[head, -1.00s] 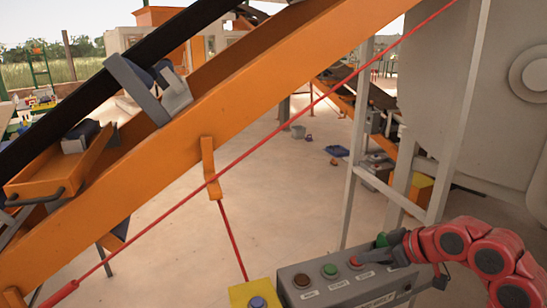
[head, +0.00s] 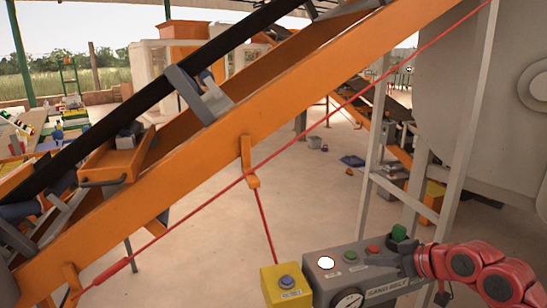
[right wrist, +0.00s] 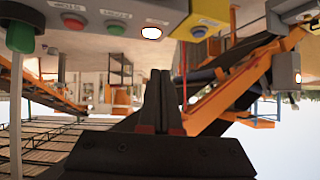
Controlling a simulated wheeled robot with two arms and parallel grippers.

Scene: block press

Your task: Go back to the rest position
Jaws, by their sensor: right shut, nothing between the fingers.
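My right arm, red with dark joints, comes in from the right in the head view. My right gripper (head: 408,262) is beside the right end of the grey control box (head: 318,284), partly hidden by its own wrist. In the right wrist view its dark fingers (right wrist: 160,88) are together with nothing between them, apart from the buttons. The box carries a lit white button (head: 326,263), a green button (head: 350,256), a red button (head: 373,249) and a larger green knob (head: 399,232). My left gripper is not in view.
A yellow box (head: 283,293) with a blue button adjoins the control box. An orange conveyor frame (head: 205,163) slopes across the view, with a red pull cord (head: 330,112) in front. A grey metal post (head: 374,165) stands behind the box. Open floor lies beyond.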

